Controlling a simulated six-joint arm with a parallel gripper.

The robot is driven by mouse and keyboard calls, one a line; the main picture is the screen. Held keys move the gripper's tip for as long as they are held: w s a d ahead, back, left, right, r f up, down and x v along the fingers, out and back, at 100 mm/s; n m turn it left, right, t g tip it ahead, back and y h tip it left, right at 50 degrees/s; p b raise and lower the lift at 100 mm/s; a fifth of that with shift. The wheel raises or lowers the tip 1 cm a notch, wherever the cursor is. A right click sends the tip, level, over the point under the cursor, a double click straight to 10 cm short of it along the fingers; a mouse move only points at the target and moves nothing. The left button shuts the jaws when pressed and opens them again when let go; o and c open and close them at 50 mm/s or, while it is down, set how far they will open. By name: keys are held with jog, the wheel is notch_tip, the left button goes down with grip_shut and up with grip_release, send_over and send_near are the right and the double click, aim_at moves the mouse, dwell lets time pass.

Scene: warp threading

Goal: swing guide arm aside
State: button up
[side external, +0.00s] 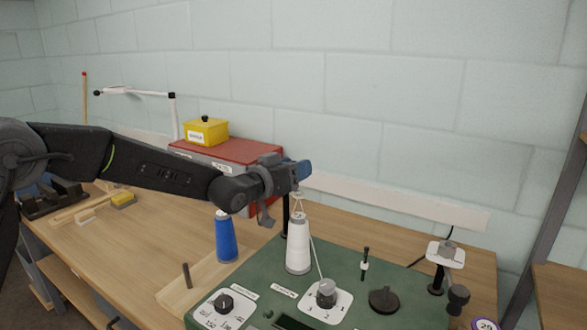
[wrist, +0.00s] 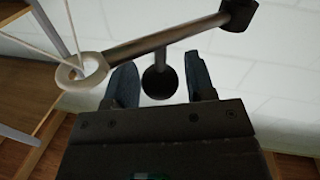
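The guide arm (wrist: 165,40) is a dark rod crossing the upper wrist view. A pale ring eyelet (wrist: 82,72) with thread through it is at its left end and a dark cap (wrist: 238,14) at its right. A round dark knob (wrist: 160,82) on a short stem hangs from the rod. My gripper (wrist: 160,78) is open, its fingers on either side of the knob with narrow gaps showing. In the side view my gripper (side external: 302,172) is above the white thread cone (side external: 298,246), mostly hiding the guide arm; its dark post (side external: 285,215) shows below.
A green panel (side external: 345,265) carries a dial (side external: 224,303), a tension knob (side external: 327,293) and a dark disc (side external: 383,300). A blue cone (side external: 227,238) stands to the left. A red box (side external: 228,150) with a yellow box (side external: 205,131) on it is behind my arm.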

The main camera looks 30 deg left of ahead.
grip_shut()
jog(key=shift+s+a+h, duration=0.1)
jog(key=shift+a+h, duration=0.05)
jog(key=shift+h, duration=0.15)
jog(key=s+a+m+g+h, duration=0.2)
jog(key=a+m+g+h, duration=0.5)
jog(key=m+g+h, duration=0.4)
jog(key=shift+a+m+g+h, duration=0.15)
jog(key=shift+m+g+h, duration=0.3)
jog(key=shift+h, duration=0.55)
jog(key=shift+a, duration=0.1)
jog(key=shift+o, duration=1.1)
grip_release()
